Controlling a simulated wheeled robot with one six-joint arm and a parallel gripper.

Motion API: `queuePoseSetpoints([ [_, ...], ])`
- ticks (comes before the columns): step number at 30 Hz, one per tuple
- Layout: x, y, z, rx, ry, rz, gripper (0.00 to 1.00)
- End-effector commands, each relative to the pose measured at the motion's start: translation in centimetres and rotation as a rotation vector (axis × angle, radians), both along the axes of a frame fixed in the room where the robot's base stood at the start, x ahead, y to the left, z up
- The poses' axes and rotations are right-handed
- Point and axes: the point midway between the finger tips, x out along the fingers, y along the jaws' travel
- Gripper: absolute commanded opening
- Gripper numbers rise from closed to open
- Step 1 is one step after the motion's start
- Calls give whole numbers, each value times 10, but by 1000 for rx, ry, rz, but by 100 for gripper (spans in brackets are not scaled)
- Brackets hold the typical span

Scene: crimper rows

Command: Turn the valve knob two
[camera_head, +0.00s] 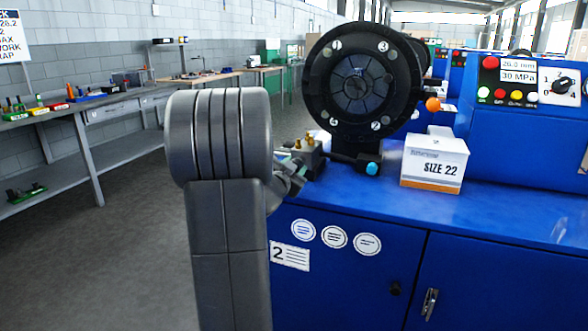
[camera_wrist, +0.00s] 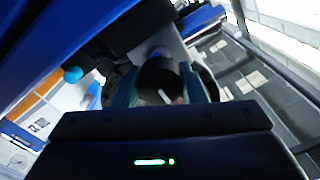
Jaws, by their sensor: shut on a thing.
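In the wrist view a round black knob (camera_wrist: 160,78) with a white pointer line sits between the two fingers of my gripper (camera_wrist: 163,92). The fingers are shut on it from both sides. In the head view my gripper (camera_head: 291,182) is partly hidden behind my arm, at the front left edge of the blue machine (camera_head: 480,205). The knob cannot be made out there. A label with the number 2 (camera_head: 290,256) is on the machine's front below.
A black round crimper head (camera_head: 345,55), brass fittings (camera_head: 307,152), a light-blue-tipped lever (camera_head: 371,168) and a SIZE 22 box (camera_head: 434,163) are near my gripper. A control panel (camera_head: 525,85) stands at right. Open floor (camera_head: 130,240) lies at left.

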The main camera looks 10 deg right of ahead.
Motion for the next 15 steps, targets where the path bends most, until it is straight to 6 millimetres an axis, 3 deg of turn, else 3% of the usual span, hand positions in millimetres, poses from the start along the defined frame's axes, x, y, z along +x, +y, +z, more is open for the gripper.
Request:
queuePoseSetpoints([
  [2, 0, 0, 1, 0, -1, 0, 15],
  [3, 0, 0, 1, 0, -1, 0, 42],
  [6, 0, 0, 1, -1, 0, 0, 59],
  [15, -1, 1, 0, -2, 1, 0, 59],
])
